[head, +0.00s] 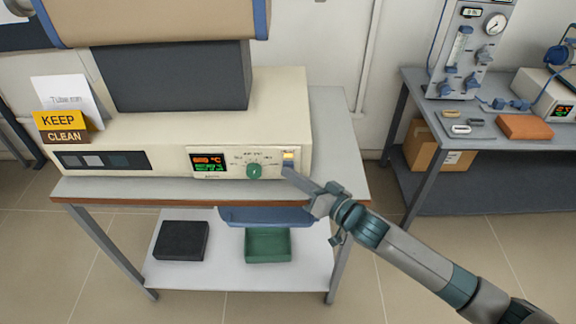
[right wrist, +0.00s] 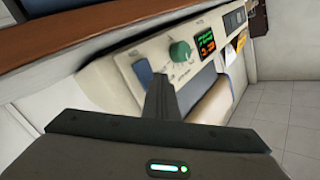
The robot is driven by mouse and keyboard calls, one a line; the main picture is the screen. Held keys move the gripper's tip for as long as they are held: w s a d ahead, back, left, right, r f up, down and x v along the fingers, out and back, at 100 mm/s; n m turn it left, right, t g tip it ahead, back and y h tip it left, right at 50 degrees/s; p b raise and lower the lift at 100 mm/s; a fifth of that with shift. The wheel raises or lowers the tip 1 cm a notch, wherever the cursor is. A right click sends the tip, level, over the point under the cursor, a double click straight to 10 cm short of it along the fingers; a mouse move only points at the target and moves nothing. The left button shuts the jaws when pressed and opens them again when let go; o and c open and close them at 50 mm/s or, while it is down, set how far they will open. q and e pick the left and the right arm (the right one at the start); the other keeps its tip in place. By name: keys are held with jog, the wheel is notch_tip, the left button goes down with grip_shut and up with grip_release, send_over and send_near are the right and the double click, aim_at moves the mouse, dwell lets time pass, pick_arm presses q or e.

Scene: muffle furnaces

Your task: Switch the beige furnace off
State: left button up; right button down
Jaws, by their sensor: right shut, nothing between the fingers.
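The beige furnace (head: 278,105) stands on a table, its control panel facing me. The panel has a lit display (head: 208,163), a green knob (head: 254,170) and a small switch (head: 288,156) with a pale yellow patch at the right end. My right gripper (head: 291,172) is shut and empty, its tips just below the switch. In the right wrist view, the closed fingers (right wrist: 156,88) lie close beside a blue switch part (right wrist: 143,72), with the knob (right wrist: 180,51) and lit display (right wrist: 206,42) beyond. I cannot tell whether the tips touch. My left gripper is out of view.
KEEP CLEAN signs (head: 62,128) stand on the furnace's left. A black box (head: 181,241) and a green tray (head: 268,246) sit on the lower shelf. A blue piece (head: 265,216) shows below the tabletop. Another bench (head: 420,82) with instruments stands at the right.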

jog(key=shift+s, duration=0.1)
dwell(0.5)
jog(key=shift+s+p, duration=0.4)
jog(key=shift+s, duration=0.2)
jog(key=shift+s+f, duration=0.1)
jog(key=s, duration=0.1)
jog(key=s+p, duration=0.1)
jog(key=s, duration=0.2)
jog(key=shift+s+f+p, duration=0.25)
jog(key=shift+s+p, duration=0.1)
jog(key=shift+p, duration=0.05)
dwell(0.5)
